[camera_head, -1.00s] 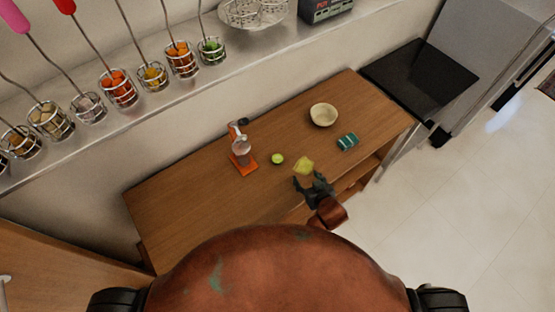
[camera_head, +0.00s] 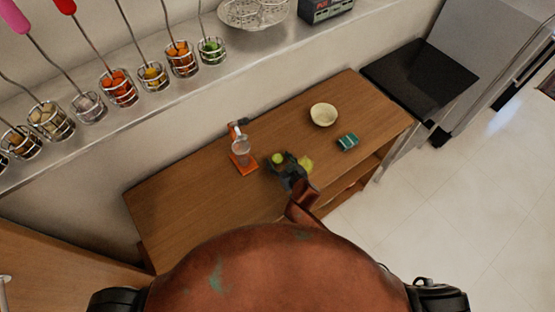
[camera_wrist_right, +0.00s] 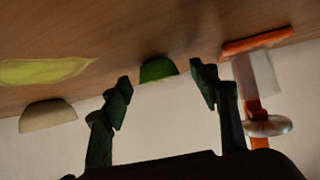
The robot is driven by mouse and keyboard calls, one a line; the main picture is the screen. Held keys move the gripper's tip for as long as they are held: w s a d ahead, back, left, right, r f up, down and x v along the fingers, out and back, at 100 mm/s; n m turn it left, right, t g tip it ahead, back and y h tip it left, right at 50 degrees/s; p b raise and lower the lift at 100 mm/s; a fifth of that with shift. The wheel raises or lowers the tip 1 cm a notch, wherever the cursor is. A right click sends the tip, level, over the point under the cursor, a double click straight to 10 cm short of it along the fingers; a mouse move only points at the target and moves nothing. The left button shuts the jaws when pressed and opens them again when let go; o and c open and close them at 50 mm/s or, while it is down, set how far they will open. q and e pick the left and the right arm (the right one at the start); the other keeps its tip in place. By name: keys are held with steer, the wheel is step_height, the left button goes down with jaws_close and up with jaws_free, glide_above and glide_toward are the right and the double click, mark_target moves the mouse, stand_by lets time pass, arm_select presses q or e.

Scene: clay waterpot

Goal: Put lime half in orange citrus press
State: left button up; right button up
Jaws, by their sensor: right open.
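The lime half (camera_head: 278,158) sits on the wooden table, just beyond my right gripper's fingertips. In the right wrist view the green lime half (camera_wrist_right: 158,69) shows between the two fingers, at or slightly beyond their tips. My right gripper (camera_head: 281,163) is open with nothing held; its spread fingers also show in the wrist view (camera_wrist_right: 161,82). The orange citrus press (camera_head: 242,160) stands on the table to the left of the lime half. In the wrist view the press (camera_wrist_right: 254,85) is to the right of the fingers. My left gripper is not in view.
A pale bowl (camera_head: 323,115) and a small teal box (camera_head: 348,142) are further right. The table's left part (camera_head: 185,205) is clear.

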steer(key=shift+c, duration=0.3)
steer(key=c, duration=1.1)
steer(key=shift+r, duration=0.1)
